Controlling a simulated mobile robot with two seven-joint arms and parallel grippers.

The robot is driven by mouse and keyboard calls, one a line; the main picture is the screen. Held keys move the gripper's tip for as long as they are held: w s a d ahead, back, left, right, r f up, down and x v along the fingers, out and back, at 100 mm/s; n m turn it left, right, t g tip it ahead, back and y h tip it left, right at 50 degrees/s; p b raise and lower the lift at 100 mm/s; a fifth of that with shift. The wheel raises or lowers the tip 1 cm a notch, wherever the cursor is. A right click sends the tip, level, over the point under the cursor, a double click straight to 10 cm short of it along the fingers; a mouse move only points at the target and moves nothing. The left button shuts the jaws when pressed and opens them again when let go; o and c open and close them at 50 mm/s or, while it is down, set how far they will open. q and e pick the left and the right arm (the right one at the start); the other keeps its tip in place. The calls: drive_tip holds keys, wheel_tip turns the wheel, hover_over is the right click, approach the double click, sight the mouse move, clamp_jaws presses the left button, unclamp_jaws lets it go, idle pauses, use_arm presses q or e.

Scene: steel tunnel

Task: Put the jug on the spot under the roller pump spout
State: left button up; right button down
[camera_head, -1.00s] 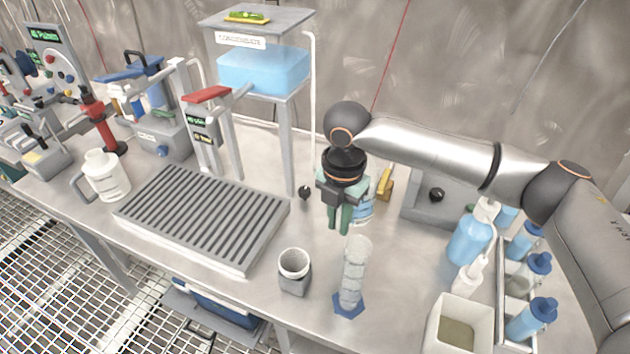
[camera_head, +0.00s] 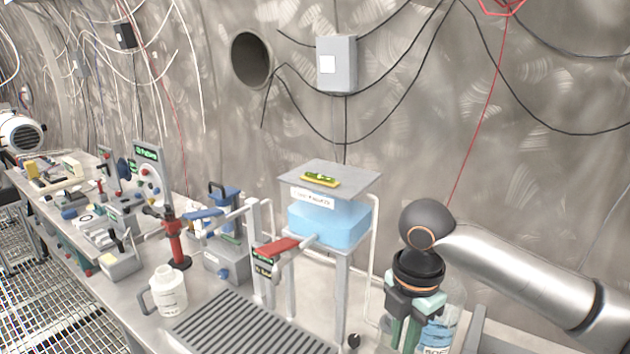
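The jug (camera_head: 168,292) is white with a side handle and an open neck. It stands upright on the bench at lower left, beside a slatted grey drain rack. A panel with a green-lit sign and coloured knobs (camera_head: 148,178) stands behind it, next to a red post (camera_head: 175,245); I cannot tell for sure which part is the roller pump spout or its spot. My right gripper (camera_head: 404,338) points down at lower right, in front of a clear labelled bottle, well away from the jug. Its finger gap is unclear. My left gripper is out of view.
The slatted rack (camera_head: 250,328) lies between the jug and my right gripper. A stand with a blue tank (camera_head: 328,222) and a red-handled tap (camera_head: 277,247) rise behind it. A blue-levered device (camera_head: 222,262) stands behind the jug. More equipment crowds the bench at far left.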

drive_tip(key=s+d+f+m+b, duration=0.2)
drive_tip(key=s+d+f+m, duration=0.1)
drive_tip(key=m, duration=0.9)
drive_tip(key=s+d+f+m+b, duration=0.2)
drive_tip(key=s+f+m, duration=0.3)
drive_tip(key=m, duration=0.7)
drive_tip(key=shift+d+f, duration=0.25)
drive_tip(key=shift+d, duration=0.2)
drive_tip(key=shift+s, duration=0.1)
